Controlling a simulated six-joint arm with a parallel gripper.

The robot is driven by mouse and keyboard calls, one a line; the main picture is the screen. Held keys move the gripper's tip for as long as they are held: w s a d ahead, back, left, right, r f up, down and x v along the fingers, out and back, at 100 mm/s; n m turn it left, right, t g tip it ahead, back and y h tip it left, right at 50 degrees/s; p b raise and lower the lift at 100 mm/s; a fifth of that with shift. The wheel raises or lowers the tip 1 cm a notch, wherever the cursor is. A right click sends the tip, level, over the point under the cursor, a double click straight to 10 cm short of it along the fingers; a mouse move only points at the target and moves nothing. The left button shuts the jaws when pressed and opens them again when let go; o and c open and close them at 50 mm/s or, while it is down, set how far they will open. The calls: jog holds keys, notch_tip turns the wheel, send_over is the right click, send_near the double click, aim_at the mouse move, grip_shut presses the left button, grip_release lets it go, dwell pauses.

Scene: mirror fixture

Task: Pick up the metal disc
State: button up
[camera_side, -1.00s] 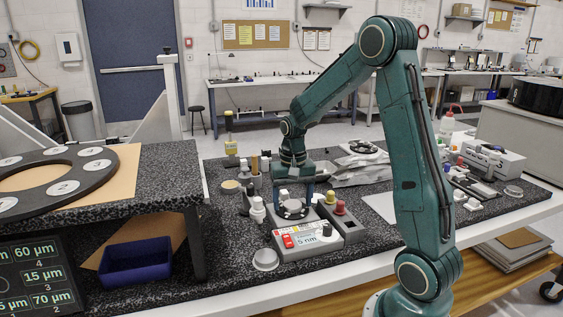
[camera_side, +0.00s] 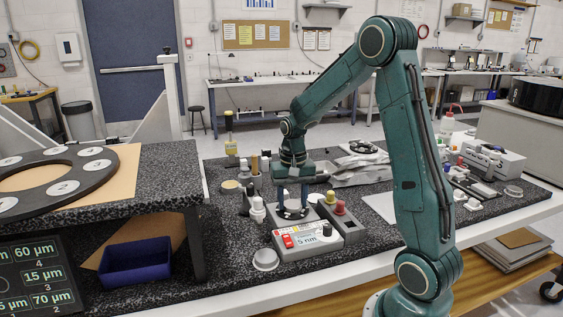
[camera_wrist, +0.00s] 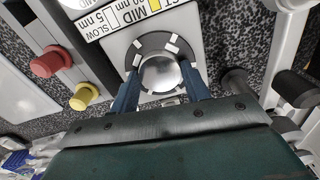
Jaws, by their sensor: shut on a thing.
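The metal disc (camera_wrist: 160,74) is a round shiny silver piece in the wrist view. It sits at a dark ring-shaped holder (camera_wrist: 152,46) on the grey instrument box (camera_wrist: 118,42). My gripper (camera_wrist: 158,84) has its two blue fingers on either side of the disc, shut on it. In the side view my gripper (camera_side: 292,208) points down over the holder on top of the instrument box (camera_side: 308,240), which has a red switch and a "5 nm" label. The disc is too small and too covered to make out clearly there.
Red and yellow knobs (camera_side: 339,207) stand just right of the holder. White-capped bottles (camera_side: 258,210) stand close on its left. A round pale dish (camera_side: 265,259) lies in front. A raised stone shelf (camera_side: 150,165) with a dark numbered ring (camera_side: 88,182) is at left, above a blue bin (camera_side: 136,262).

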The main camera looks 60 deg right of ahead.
jog(key=shift+r, duration=0.1)
notch_tip(320, 180, up, 20)
dwell(0.7)
dwell(0.4)
send_over(316, 198)
notch_tip(316, 198, down, 19)
jog(key=shift+d+f, duration=0.1)
jog(key=shift+f, duration=0.1)
dwell(0.7)
jog(key=shift+f, duration=2.1)
jog(key=shift+f, duration=0.15)
